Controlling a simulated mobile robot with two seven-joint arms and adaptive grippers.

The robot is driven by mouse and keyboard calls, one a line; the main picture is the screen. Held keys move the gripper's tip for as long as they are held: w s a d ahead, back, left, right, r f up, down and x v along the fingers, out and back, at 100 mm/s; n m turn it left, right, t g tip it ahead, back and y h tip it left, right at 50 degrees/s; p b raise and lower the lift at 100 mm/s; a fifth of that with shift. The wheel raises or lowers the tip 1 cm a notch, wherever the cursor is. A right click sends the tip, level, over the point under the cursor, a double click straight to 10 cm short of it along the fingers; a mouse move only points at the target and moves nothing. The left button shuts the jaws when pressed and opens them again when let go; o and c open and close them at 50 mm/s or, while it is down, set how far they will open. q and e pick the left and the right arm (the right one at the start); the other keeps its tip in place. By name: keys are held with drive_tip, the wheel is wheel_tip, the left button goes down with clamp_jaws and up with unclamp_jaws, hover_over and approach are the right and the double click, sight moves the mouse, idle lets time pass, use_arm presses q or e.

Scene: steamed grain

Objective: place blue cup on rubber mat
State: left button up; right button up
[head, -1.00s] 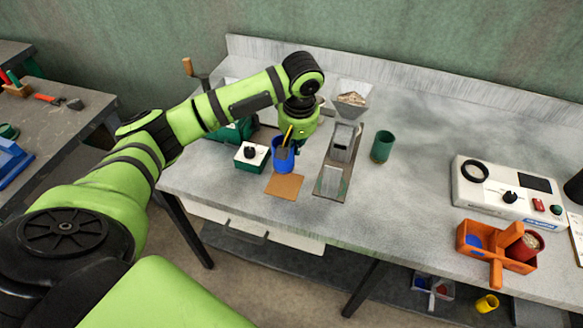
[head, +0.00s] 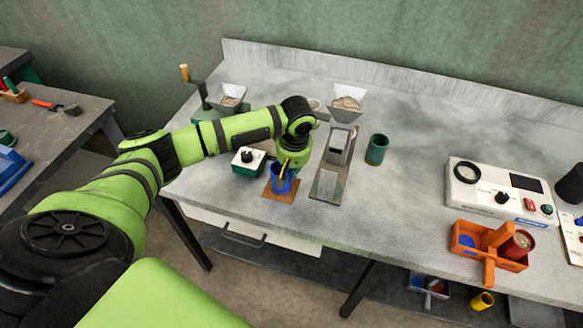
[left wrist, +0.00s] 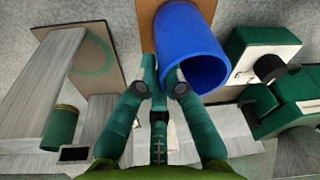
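The blue cup (head: 280,184) is upright over the brown rubber mat (head: 289,196) in the head view. I cannot tell whether its base touches the mat. My left gripper (head: 284,166) is above the cup. In the left wrist view the cup (left wrist: 190,48) is at top centre, and my left gripper (left wrist: 163,70) is closed on its rim, with one finger at the cup's opening and one outside. Part of the mat (left wrist: 147,14) shows beside the cup there. My right gripper is not in view.
A green-and-white knob box (head: 247,162) stands left of the mat. A grey metal apparatus (head: 330,184) stands close on its right, with a green cup (head: 377,148) beyond. An orange caddy (head: 488,247) and a white control panel (head: 498,193) are farther right. The middle table is clear.

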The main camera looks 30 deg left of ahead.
use_arm(q)
drive_tip(key=shift+o, duration=0.3)
drive_tip(key=shift+r, duration=0.2)
wheel_tip(320, 180, up, 12)
drive_tip(key=s+d+b, duration=0.1)
drive_tip(key=b, duration=0.1)
drive_tip(key=shift+d, duration=0.25)
